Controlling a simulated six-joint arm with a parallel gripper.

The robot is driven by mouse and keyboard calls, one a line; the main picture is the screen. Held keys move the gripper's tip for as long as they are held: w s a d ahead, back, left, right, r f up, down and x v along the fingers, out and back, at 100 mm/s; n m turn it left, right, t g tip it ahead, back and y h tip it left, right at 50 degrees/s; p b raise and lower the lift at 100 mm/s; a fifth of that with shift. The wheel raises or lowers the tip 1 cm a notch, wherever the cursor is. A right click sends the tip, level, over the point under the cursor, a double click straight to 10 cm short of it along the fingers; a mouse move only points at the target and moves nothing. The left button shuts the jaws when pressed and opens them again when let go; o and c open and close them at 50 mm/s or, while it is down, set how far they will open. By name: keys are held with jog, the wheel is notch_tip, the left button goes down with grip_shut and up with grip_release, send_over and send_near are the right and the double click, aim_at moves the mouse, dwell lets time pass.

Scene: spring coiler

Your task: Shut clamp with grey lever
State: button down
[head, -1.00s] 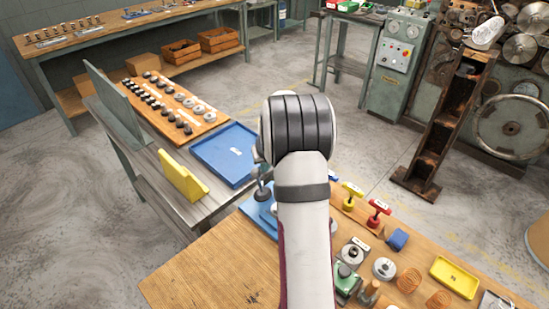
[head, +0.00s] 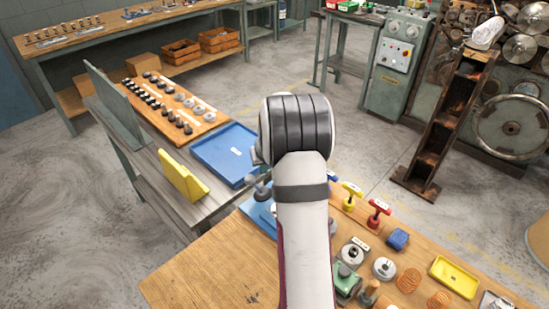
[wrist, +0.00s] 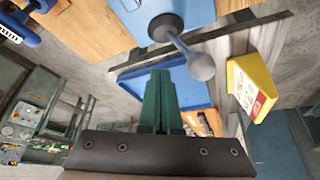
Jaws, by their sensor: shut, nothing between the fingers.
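The clamp with the grey lever shows in the wrist view: its blue base (wrist: 150,20) is at the top, and the grey lever (wrist: 180,43) slants out from it to a round ball end. In the head view the grey lever (head: 262,191) and part of the blue base (head: 257,214) show just left of my arm, which hides the rest. My gripper (wrist: 161,76) has its green fingers together and empty. The fingertips appear just below the lever in the wrist view; I cannot tell whether they touch it.
Yellow (head: 351,193) and red (head: 378,212) T-handles, a blue block (head: 398,239) and a yellow tray (head: 454,276) are on the wooden table, right of my arm. The table's front left is bare.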

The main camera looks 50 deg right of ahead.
notch_tip(320, 180, up, 8)
jog(key=shift+f, duration=0.25)
dwell(0.6)
jog(key=s+a+r+g+y, duration=0.1)
jog(key=s+a+r, duration=0.15)
jog(key=a, duration=0.45)
jog(key=s+a+r+y, duration=0.1)
jog(key=s+a, duration=0.2)
jog(key=a, duration=0.5)
jog(key=s+a+r+g+y, duration=0.1)
jog(key=s+a+r, duration=0.1)
jog(key=a, duration=0.5)
jog(key=s+a+f+g, duration=0.1)
jog(key=s+a, duration=0.6)
jog(key=s, duration=0.3)
jog(key=s+a+f+g+y, duration=0.1)
jog(key=s+a, duration=0.6)
jog(key=s, duration=0.3)
jog(key=shift+s+f+g, duration=0.25)
jog(key=shift+s+g, duration=0.15)
